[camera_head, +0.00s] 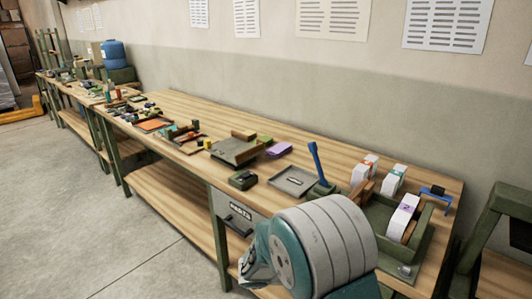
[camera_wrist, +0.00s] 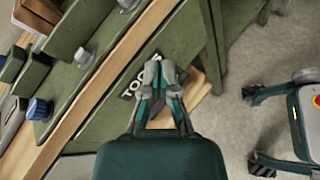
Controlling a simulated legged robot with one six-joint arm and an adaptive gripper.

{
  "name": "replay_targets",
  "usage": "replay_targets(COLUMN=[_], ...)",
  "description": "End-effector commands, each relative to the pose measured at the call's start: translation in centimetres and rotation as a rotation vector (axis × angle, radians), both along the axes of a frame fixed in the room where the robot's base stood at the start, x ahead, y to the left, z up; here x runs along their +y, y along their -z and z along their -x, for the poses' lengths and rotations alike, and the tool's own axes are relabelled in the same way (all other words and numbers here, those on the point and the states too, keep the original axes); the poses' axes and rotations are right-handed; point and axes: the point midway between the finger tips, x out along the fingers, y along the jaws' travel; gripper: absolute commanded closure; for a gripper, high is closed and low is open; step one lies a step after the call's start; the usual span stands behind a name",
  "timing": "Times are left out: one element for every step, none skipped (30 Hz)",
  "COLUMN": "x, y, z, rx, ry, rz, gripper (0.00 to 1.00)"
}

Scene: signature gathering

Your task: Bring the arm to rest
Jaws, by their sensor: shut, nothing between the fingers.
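My gripper (camera_wrist: 160,70) shows in the wrist view with its two grey and teal fingers closed together and nothing between them. It is in front of a green bench panel bearing a partly hidden label that starts with "TOO" (camera_wrist: 133,82). In the head view my arm's large grey and teal link fills the lower middle, in front of the wooden workbench (camera_head: 395,160). The gripper's fingertips cannot be made out clearly there.
A green tray (camera_head: 424,243) with white boxes stands at the bench's right end. A blue-handled stamp (camera_head: 316,165), a grey plate (camera_head: 293,181) and a purple pad (camera_head: 279,149) lie left of it. A "PARTS" drawer (camera_head: 236,222) is below. Open concrete floor (camera_head: 70,215) lies left.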

Motion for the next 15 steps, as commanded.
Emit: replay_targets(x=[-0.8, -1.2, -1.7, -2.0, -2.4, -2.7, -3.0, -3.2, -3.5, -3.7, -3.9, -4.0, -4.1, -4.2, -4.3], y=[-1.5, -2.1, -3.0, -3.6, -4.1, -4.8, -5.4, -5.9, -6.5, -7.0, -7.4, -8.0, -8.4, -8.8, -9.4], z=[0.8, 1.4, 2.2, 2.8, 3.4, 4.3, 4.9, 5.5, 6.4, 7.0, 7.6, 8.4, 9.0, 9.6, 10.5], rx=[-0.031, -0.046, -0.067, -0.083, -0.1, -0.123, -0.14, -0.158, -0.184, -0.203, -0.223, -0.248, -0.269, -0.29, -0.317], ry=[0.052, 0.084, 0.124, 0.154, 0.184, 0.223, 0.252, 0.28, 0.317, 0.345, 0.371, 0.406, 0.432, 0.457, 0.49], rz=[-0.053, -0.085, -0.129, -0.161, -0.195, -0.24, -0.273, -0.308, -0.353, -0.387, -0.423, -0.468, -0.504, -0.539, -0.585], gripper=[1.0, 1.0, 1.0, 1.0, 1.0, 1.0, 1.0, 1.0, 1.0, 1.0, 1.0, 1.0, 1.0, 1.0, 1.0])
